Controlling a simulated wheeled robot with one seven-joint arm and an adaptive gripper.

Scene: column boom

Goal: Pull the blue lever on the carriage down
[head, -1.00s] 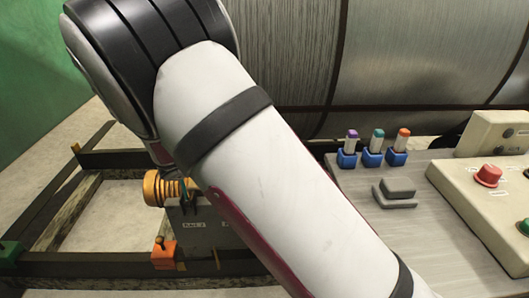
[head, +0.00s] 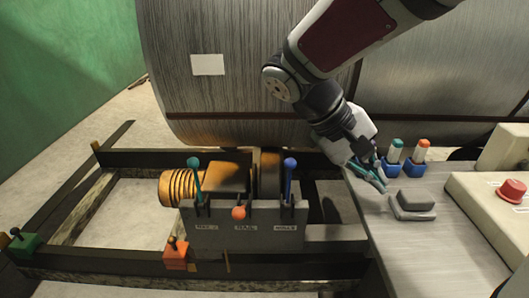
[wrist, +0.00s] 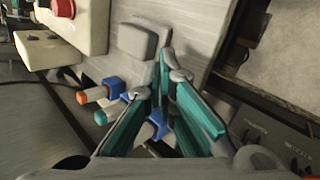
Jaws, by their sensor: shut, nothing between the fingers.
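The blue lever (head: 289,180) stands upright at the right end of the grey carriage box (head: 245,235), its blue knob at the top. A teal lever (head: 197,182) stands upright at the box's left end. An orange knob (head: 238,213) sits low between them. My gripper (head: 376,178), with teal finger pads, is shut and empty. It is to the right of the blue lever, over the left edge of the grey worktop, apart from the lever. In the wrist view the carriage box (wrist: 275,135) shows at the lower right; the blue lever cannot be made out there.
Blue holders with a teal-capped (head: 395,151) and an orange-capped marker (head: 421,151) stand close beside my gripper. A grey block (head: 413,200) and a control box with a red button (head: 512,191) lie to the right. A large metal drum (head: 220,95) stands behind the carriage.

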